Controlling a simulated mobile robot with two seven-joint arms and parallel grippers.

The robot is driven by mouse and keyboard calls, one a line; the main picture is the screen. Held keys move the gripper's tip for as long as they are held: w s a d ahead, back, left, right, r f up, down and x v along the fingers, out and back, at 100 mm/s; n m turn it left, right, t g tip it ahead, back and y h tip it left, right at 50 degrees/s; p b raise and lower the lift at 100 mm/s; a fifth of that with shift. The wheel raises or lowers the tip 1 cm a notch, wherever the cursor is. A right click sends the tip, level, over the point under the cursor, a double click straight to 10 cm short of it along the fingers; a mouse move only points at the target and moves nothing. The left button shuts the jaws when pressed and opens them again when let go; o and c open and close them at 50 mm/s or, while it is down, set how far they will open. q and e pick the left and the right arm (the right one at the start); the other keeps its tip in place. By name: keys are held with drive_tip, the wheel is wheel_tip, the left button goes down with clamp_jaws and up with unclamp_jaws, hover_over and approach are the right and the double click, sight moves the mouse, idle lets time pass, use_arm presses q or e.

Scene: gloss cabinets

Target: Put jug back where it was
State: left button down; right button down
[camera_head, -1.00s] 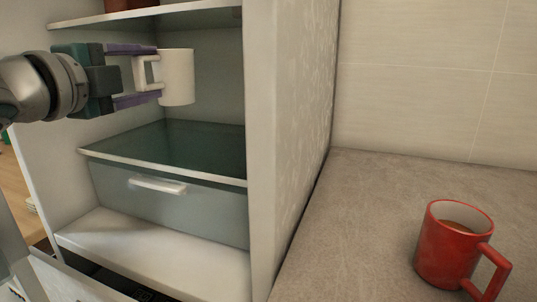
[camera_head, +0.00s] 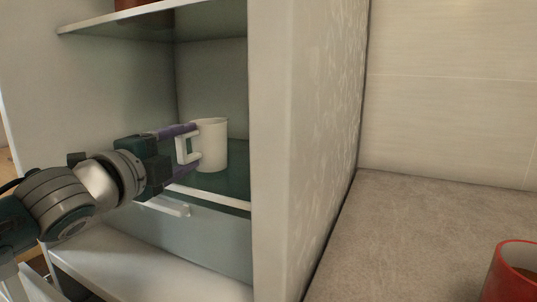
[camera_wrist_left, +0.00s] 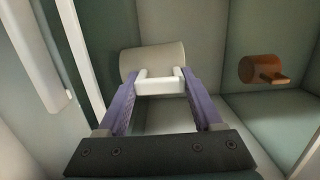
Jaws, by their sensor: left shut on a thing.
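The white jug (camera_head: 212,147) is upright inside the open cabinet, just above or on the dark green surface (camera_head: 236,182) over the drawer; I cannot tell whether its base touches. My left gripper (camera_head: 190,150) comes in from the left, with its purple fingers shut on the jug's handle. In the left wrist view the jug (camera_wrist_left: 150,58) lies beyond the fingers, with its handle between the fingertips (camera_wrist_left: 160,80). My right gripper is not in view.
A drawer with a white handle (camera_head: 165,206) sits below the jug. A shelf (camera_head: 150,17) is above, with a brown object (camera_head: 128,4) on it. The cabinet's side wall (camera_head: 280,150) stands right of the jug. A red mug (camera_head: 512,275) is on the grey counter (camera_head: 420,225).

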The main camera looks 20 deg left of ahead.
use_arm(q)
drive_tip(key=shift+f, duration=0.15)
drive_tip(key=shift+f, duration=0.15)
drive_tip(key=shift+c, duration=0.2)
unclamp_jaws()
